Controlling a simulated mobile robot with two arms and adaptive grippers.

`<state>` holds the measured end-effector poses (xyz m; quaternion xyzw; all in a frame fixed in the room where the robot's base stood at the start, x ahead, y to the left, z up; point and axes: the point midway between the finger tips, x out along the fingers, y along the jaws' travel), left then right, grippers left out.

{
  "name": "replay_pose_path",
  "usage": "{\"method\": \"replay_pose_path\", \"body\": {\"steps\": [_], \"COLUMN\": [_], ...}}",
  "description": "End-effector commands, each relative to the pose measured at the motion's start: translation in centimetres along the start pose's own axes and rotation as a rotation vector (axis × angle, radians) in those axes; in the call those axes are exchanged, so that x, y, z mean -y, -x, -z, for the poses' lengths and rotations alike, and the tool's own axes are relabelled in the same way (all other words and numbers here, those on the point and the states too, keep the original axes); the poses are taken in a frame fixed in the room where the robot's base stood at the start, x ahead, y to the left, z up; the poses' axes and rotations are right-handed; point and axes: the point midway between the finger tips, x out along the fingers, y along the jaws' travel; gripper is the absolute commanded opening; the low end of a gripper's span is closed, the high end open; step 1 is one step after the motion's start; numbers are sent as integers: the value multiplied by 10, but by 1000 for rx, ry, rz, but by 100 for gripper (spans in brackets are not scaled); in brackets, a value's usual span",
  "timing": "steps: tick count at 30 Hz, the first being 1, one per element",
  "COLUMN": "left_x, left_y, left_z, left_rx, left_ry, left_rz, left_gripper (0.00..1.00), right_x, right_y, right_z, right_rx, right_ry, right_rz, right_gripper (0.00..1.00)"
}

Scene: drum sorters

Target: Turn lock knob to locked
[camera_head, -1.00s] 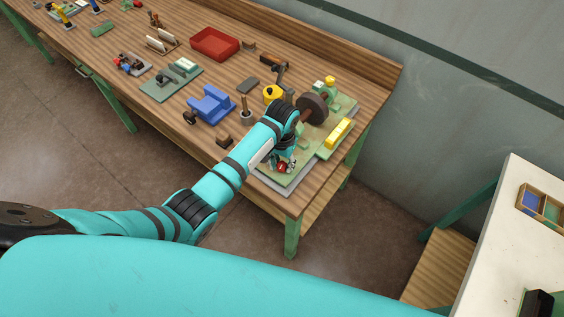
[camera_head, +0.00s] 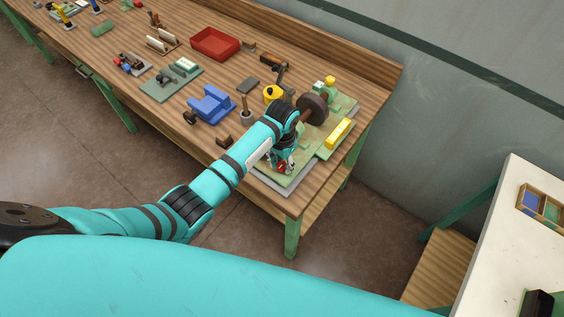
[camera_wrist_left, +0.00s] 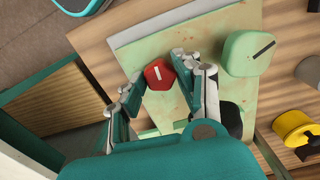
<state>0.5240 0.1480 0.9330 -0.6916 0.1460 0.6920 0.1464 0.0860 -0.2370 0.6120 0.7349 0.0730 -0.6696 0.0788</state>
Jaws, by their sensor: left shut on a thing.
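The red lock knob (camera_wrist_left: 160,74) is a small faceted knob with a white line on its face, on the pale green plate (camera_wrist_left: 150,45) in the left wrist view. The line looks slightly tilted from upright. My left gripper (camera_wrist_left: 156,78) has its fingers on both sides of the knob and is shut on it. In the head view my left gripper (camera_head: 284,164) is low over the near end of the green machine base (camera_head: 290,180). There the red knob (camera_head: 283,167) is partly hidden by the fingers. My right gripper is not in view.
A green block with a dark slot (camera_wrist_left: 248,53) stands close to the right finger. A dark wheel (camera_head: 312,107) and a yellow bar (camera_head: 339,132) are on the same machine. A blue vise-like object (camera_head: 211,105) and a yellow round part (camera_head: 272,94) stand nearby.

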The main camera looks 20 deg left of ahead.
Motion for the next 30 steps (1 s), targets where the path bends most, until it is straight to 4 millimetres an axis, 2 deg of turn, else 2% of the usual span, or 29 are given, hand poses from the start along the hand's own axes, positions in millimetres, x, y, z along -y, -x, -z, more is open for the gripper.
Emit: {"method": "replay_pose_path", "body": {"steps": [1,2,7,15,19,30], "left_x": [0,0,0,0,0,0], "left_y": [1,1,1,2,12,88], "left_z": [2,2,1,1,2,2], "left_rx": [-6,-6,-4,-2,-5,-7], "left_ry": [1,1,1,1,2,1], "left_rz": [1,1,1,0,0,1], "left_gripper": [1,36,56,56,56,56], "right_x": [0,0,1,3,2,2], "right_y": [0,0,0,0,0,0], "right_z": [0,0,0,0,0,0], "right_rx": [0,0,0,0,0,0], "right_ry": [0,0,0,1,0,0], "right_rz": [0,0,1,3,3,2], "right_gripper": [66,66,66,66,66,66]}}
